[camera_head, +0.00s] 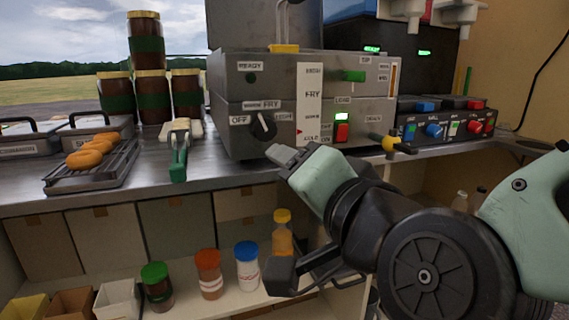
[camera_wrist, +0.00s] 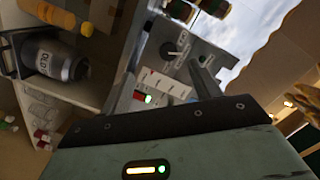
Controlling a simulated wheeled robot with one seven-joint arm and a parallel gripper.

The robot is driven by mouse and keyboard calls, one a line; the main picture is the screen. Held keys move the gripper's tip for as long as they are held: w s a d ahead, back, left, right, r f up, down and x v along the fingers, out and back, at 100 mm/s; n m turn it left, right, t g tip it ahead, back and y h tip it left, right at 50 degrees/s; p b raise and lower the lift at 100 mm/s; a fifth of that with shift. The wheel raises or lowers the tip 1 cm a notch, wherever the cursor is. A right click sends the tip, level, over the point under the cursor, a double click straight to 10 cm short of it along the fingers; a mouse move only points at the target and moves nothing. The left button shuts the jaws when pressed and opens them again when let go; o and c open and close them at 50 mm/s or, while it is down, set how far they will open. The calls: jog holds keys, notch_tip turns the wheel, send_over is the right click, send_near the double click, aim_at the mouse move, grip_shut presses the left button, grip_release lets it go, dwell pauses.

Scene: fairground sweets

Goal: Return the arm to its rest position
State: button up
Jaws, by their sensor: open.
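My gripper (camera_head: 284,154) is in front of the grey fryer control box (camera_head: 232,95) in the head view, with its fingers pointing toward the box. The wrist view shows its two fingers spread (camera_wrist: 165,84), with nothing held between them. The fryer's dial and switches show beyond the fingers, apart from them as far as I can tell. The arm is bent and extends from the right side of the head view. The box has a black dial (camera_head: 263,126) beside OFF and FRY labels, and a red switch (camera_head: 342,132).
A rack of doughnuts (camera_head: 90,152) and stacked brown jars (camera_head: 152,95) stand left on the steel counter (camera_head: 205,168). Capped bottles (camera_head: 208,274) line the shelf below, near my arm. A second control panel (camera_head: 440,125) is at right. A dark canister (camera_wrist: 62,60) shows in the wrist view.

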jog(key=s+a+f+n+g, duration=0.1)
jog(key=s+f+n+g, duration=0.4)
jog(key=f+n+g, duration=0.55)
jog(key=s+d+f+n+g+h, duration=0.4)
jog(key=s+d+f+g+h, duration=0.15)
jog(key=s+d+f, duration=0.45)
notch_tip(320, 180, up, 32)
jog(key=w+p, duration=0.1)
jog(key=p, duration=2.9)
jog(key=shift+w+d+p, duration=0.15)
jog(key=shift+d+p, duration=0.2)
